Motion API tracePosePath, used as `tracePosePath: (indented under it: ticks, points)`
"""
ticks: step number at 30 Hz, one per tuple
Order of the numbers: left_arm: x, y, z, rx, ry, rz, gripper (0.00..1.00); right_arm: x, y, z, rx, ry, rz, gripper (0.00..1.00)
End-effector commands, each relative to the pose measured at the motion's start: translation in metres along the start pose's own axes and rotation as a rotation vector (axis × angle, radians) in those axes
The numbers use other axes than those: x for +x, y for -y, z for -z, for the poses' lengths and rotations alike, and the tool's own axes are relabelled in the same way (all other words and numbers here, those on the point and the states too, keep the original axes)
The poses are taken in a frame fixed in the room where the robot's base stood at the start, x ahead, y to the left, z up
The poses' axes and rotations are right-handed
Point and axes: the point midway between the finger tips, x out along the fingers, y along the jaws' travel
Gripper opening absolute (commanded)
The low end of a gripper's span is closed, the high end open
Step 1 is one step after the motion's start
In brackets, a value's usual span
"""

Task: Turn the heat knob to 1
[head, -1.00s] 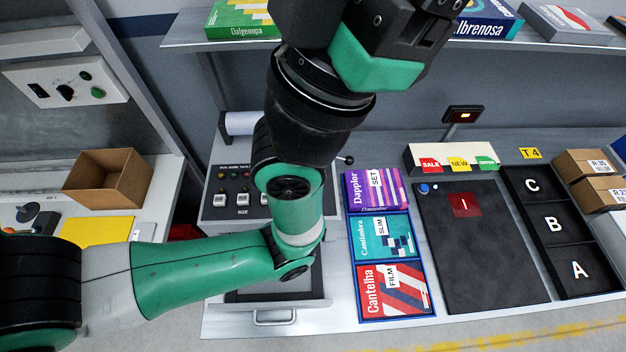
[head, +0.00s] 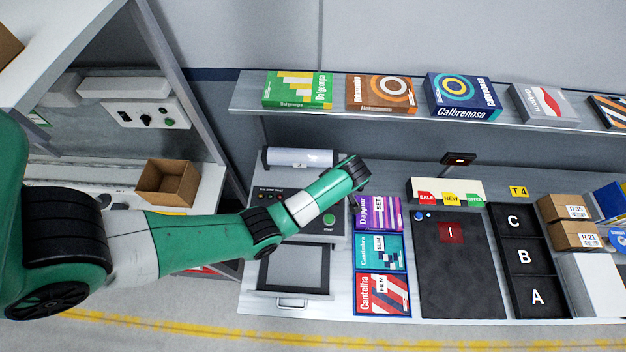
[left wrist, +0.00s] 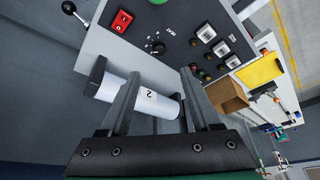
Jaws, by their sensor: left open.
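The heat knob (left wrist: 157,47) is a small black dial with white marks around it, on the dark panel of the wrap machine (head: 268,215). In the left wrist view it lies just beyond my open left gripper (left wrist: 160,75), apart from the fingertips. Its setting is too small to read. In the head view my left arm covers the knob and my left gripper's fingers cannot be made out. Nothing is held between the fingers. My right gripper is not in view.
A red switch (left wrist: 122,20), white buttons (left wrist: 205,33) and a black-knobbed lever (left wrist: 68,8) are near the knob. Boxes in a blue tray (head: 408,313) stand right of the machine. A shelf with boxes (head: 298,90) hangs above; a cardboard box (head: 167,183) sits left.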

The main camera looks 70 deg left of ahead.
Motion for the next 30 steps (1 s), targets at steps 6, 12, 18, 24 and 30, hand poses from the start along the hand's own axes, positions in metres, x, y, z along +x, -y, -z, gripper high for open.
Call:
tracePosePath:
  ticks: [6, 12, 18, 24, 30]
  points:
    - [0.009, 0.0, -0.001, -0.002, 0.0, 0.001, 0.64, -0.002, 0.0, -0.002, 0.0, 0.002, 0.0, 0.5]
    - [0.045, 0.001, -0.001, -0.003, -0.001, 0.004, 0.64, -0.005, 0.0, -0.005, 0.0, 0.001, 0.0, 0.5]
    - [0.091, 0.0, -0.002, -0.004, -0.001, 0.001, 0.64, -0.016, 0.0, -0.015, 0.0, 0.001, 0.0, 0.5]
    - [0.115, -0.001, -0.001, -0.005, -0.001, -0.002, 0.64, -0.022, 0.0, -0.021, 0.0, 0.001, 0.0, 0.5]
    - [0.118, -0.001, 0.0, -0.004, -0.001, -0.004, 0.64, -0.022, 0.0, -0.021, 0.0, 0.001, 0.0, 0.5]
